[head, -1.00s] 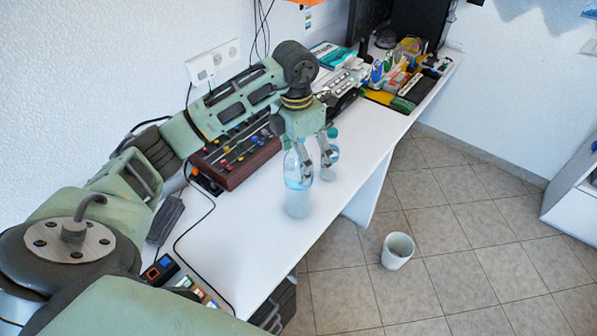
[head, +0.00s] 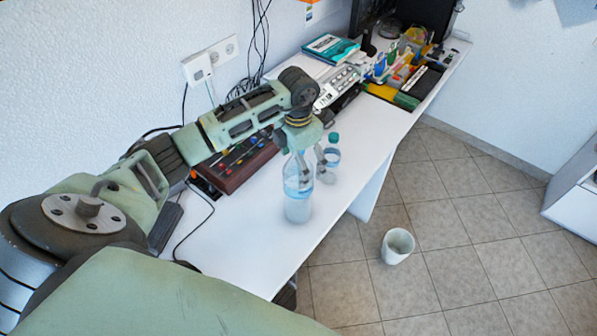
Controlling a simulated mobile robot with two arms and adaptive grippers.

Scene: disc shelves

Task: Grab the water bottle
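A clear water bottle (head: 298,204) with a blue band stands upright on the white table near its front edge. A second clear bottle (head: 332,158) with a green cap stands just behind and to its right. My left gripper (head: 314,177) points down beside the upper part of the nearer bottle, in front of the second one. Its two fingers are apart, with nothing visibly held between them. The left finger overlaps the nearer bottle's upper right side; I cannot tell whether it touches. The gripper hides the nearer bottle's top. My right gripper is not in view.
A dark red box with colored knobs (head: 238,163) lies behind the bottles along the wall. A tray of colorful items (head: 405,75) and books (head: 331,48) fill the far end. The table front (head: 240,240) is clear. A white bin (head: 397,246) stands on the floor.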

